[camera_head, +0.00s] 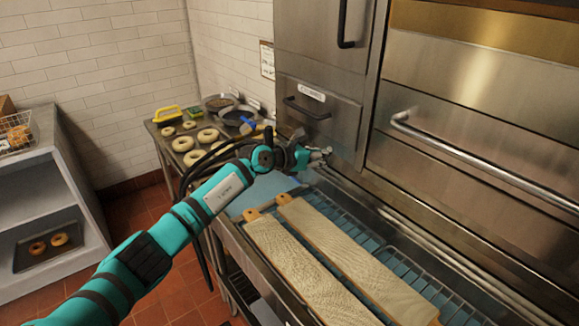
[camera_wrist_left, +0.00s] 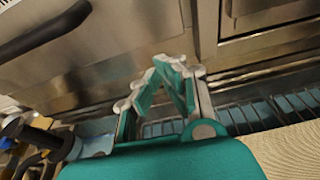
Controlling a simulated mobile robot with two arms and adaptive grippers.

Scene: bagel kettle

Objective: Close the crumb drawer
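The crumb drawer looks to be the steel front (camera_head: 327,122) with a dark bar handle (camera_head: 307,109) and a white label, low on the left part of the steel oven. I cannot tell how far it stands out, and the label is too small to read. My left gripper (camera_head: 322,156) is in front of its lower right part, near the rail of the loading table. In the left wrist view, the gripper's fingertips (camera_wrist_left: 168,62) come together with nothing between them, facing the steel front. A dark handle (camera_wrist_left: 42,38) shows at upper left there. My right gripper is not in view.
Two wooden boards (camera_head: 290,258) lie on the blue-slatted loading table along the oven. A side table holds bagels (camera_head: 207,135), pans and a yellow-handled tool. A long oven handle (camera_head: 480,165) sticks out at right. A grey shelf (camera_head: 40,205) stands at left.

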